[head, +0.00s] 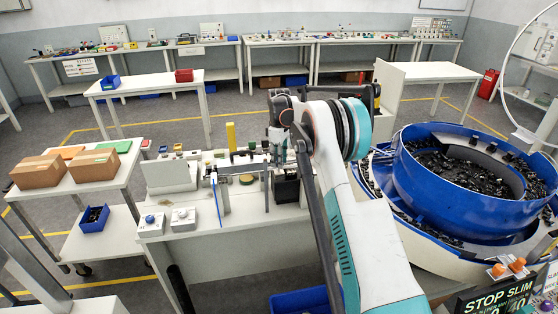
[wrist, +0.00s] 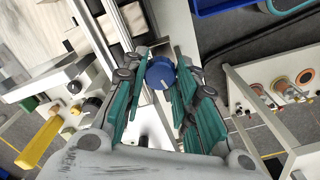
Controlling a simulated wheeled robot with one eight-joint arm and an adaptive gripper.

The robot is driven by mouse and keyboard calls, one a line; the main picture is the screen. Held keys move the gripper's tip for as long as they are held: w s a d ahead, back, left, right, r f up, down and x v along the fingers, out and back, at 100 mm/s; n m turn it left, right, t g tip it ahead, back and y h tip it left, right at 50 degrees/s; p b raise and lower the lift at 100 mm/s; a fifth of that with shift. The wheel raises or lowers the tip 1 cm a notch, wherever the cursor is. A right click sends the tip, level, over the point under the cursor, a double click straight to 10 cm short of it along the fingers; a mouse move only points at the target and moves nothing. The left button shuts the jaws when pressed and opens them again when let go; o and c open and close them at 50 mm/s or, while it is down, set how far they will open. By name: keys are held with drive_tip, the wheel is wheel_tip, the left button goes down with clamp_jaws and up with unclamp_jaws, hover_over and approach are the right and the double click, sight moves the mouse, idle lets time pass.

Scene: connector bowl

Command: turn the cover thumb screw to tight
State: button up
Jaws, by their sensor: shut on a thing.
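The thumb screw (wrist: 160,75) is a round blue knob with a small white mark on its face, seen in the wrist view at upper middle. My gripper (wrist: 161,84) has its teal fingers on the left and right sides of the knob and is shut on it. The knob sits in front of a pale metal rail. What lies under the knob is hidden. In the head view my arm reaches over the white workbench (head: 240,240), and the thumb screw cannot be made out there.
The large blue bowl feeder (head: 410,210) with black parts stands right of my arm. A yellow post (head: 230,136) stands on the bench. Cardboard boxes (head: 94,167) stand on a cart at left.

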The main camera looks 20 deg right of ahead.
drive_tip(key=m, duration=0.5)
drive_tip(key=shift+m, duration=0.3)
drive_tip(key=m, duration=0.4)
drive_tip(key=shift+b, duration=0.35)
drive_tip(key=m, duration=0.6)
drive_tip(key=shift+r, duration=0.1)
drive_tip(key=shift+m, duration=2.5)
drive_tip(key=o, duration=1.1)
wheel_tip(320, 180, up, 12)
drive_tip(key=shift+f, duration=0.1)
